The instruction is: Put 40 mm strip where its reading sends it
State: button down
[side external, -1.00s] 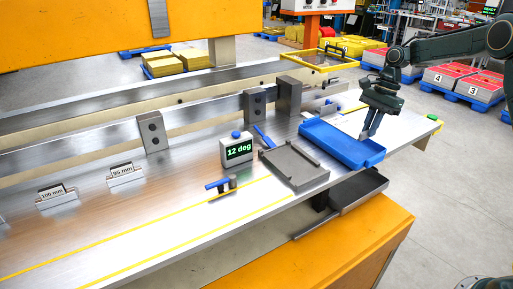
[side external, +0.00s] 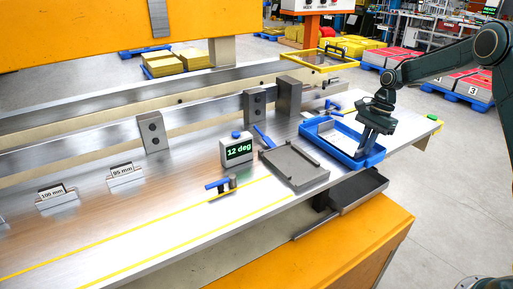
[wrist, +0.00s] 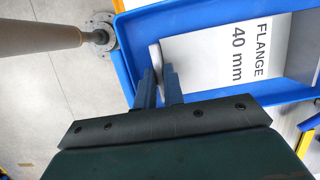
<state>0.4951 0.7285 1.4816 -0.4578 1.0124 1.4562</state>
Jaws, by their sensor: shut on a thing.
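The 40 mm strip (wrist: 212,52) is a pale sheet marked "FLANGE 40 mm" in the wrist view. It shows within the rim of the blue tray (wrist: 130,45), and as a light patch in the side view (side external: 334,134). My gripper (side external: 361,150) is low at the tray's right part. Its fingers (wrist: 160,82) are shut on the strip's pale upturned edge, beside the tray wall. Whether the strip rests fully on the tray floor is hidden.
A grey fixture plate (side external: 295,168) lies left of the blue tray (side external: 372,161), with a dark tray (side external: 357,190) below the bench edge. A blue-handled clamp (side external: 220,185) stands in front of the gauge. Marked blocks (side external: 123,175) stand at left.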

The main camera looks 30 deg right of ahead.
jog(key=shift+f, duration=0.15)
dwell(0.4)
jog(key=c, duration=1.4)
grip_release()
jog(key=shift+c, duration=0.2)
jog(key=v, duration=1.2)
